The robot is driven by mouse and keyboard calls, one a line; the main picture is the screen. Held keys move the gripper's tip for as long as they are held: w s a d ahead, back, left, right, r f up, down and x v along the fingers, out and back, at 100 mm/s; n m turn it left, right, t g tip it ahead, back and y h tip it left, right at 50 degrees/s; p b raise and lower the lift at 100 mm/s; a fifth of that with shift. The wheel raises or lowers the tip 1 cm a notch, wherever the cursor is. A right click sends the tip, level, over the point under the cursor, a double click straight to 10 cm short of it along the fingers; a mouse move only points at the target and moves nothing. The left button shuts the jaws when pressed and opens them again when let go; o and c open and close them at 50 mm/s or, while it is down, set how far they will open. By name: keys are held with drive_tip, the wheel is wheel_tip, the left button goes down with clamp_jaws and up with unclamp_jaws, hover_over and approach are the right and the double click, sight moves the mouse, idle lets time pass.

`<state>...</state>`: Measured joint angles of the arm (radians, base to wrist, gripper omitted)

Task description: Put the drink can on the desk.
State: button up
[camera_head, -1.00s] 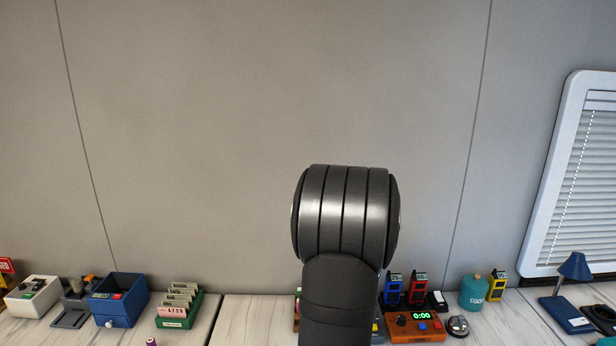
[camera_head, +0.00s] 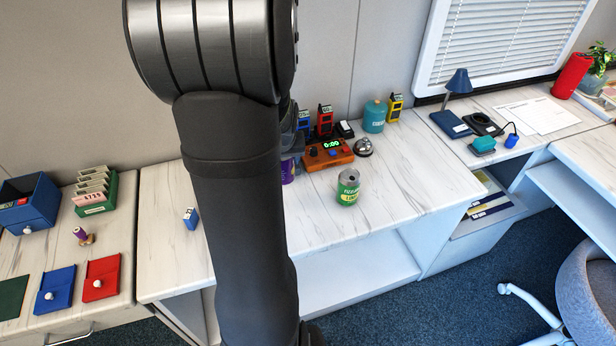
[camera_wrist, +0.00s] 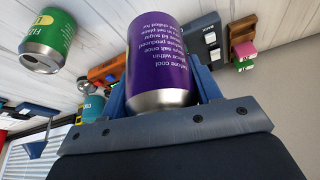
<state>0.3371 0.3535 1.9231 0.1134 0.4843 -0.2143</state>
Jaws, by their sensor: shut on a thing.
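A purple can (camera_wrist: 162,58) with white lettering sits between the fingers of my gripper (camera_wrist: 162,85) in the wrist view, and the gripper is shut on it. In the head view a strip of the purple can (camera_head: 288,171) shows at my arm's right edge; my arm hides most of it and the gripper. I cannot tell whether the can touches the counter. A green and yellow drink can (camera_head: 348,187) stands upright on the white wood-grain counter (camera_head: 400,195), to the right of my arm. It also shows in the wrist view (camera_wrist: 47,40), apart from my gripper.
An orange timer box (camera_head: 328,155), a bell (camera_head: 363,147), a teal canister (camera_head: 374,116) and small colored devices stand behind the green can. A lamp (camera_head: 457,82) and papers lie on the surface at right. A blue box (camera_head: 27,205) and card rack (camera_head: 95,192) stand left.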

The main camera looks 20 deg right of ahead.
drive_tip(key=shift+s+d+f, duration=0.1)
drive_tip(key=shift+s+d, duration=0.2)
drive_tip(key=shift+s, duration=0.3)
drive_tip(key=shift+s+d+f, duration=0.1)
drive_tip(key=shift+s+d, duration=0.15)
drive_tip(key=shift+s, duration=0.3)
drive_tip(key=shift+w+a+f, duration=1.15)
drive_tip(key=shift+a+f, duration=0.35)
drive_tip(key=shift+f, duration=0.35)
drive_tip(key=shift+w+a+f, duration=1.15)
drive_tip(key=shift+a+f, duration=0.3)
drive_tip(key=shift+f, duration=0.35)
drive_tip(key=shift+w+a+f, duration=1.15)
drive_tip(key=shift+a+f, duration=0.35)
drive_tip(key=shift+f, duration=0.35)
drive_tip(key=shift+f, duration=0.2)
drive_tip(key=o, duration=1.2)
drive_tip(key=shift+c, duration=0.2)
drive_tip(key=shift+r, duration=0.1)
drive_tip(key=v, duration=1)
drive_tip(key=shift+r, duration=0.45)
drive_tip(key=shift+o, duration=0.5)
drive_tip(key=shift+s+a+r, duration=0.1)
drive_tip(key=shift+s+r, duration=0.3)
drive_tip(key=shift+r, duration=0.2)
